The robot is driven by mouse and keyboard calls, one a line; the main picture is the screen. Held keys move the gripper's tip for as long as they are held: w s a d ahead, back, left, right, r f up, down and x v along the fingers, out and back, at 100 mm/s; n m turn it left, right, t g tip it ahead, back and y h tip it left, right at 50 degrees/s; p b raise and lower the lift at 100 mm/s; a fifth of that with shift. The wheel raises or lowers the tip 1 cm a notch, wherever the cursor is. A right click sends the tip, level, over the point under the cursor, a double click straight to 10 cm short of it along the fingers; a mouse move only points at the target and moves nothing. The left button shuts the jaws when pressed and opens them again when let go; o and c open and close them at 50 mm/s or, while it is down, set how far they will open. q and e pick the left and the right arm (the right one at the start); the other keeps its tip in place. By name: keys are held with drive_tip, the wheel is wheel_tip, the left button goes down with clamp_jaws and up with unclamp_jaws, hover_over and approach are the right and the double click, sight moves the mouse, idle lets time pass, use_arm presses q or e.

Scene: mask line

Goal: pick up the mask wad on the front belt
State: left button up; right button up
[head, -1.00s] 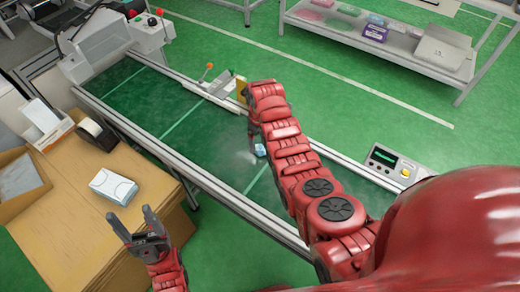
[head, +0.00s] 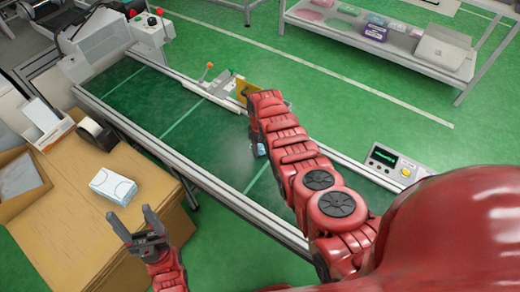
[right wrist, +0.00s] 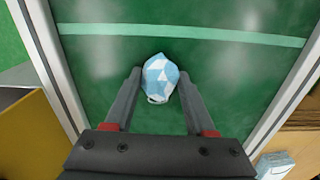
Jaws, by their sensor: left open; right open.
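The mask wad (right wrist: 160,78) is a crumpled light-blue and white lump on the green front belt (right wrist: 235,75). In the right wrist view it sits between the fingertips of my right gripper (right wrist: 158,85), which is open with a finger on each side. I cannot tell whether the fingers touch it. In the head view a small blue part of the wad (head: 261,149) shows beside my right arm, which hides most of the right gripper. My left gripper (head: 133,220) is open and empty in front of the wooden table.
The belt's metal rails (head: 215,194) run along both sides. A lever bracket and a yellow plate (head: 242,90) stand near my right arm. A control box (head: 393,165) sits on the far rail. The table (head: 75,205) holds a mask box (head: 113,186) and a tape dispenser (head: 97,132).

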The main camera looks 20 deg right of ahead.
clamp_jaws()
drive_tip(key=shift+r, duration=0.1)
idle(0.4)
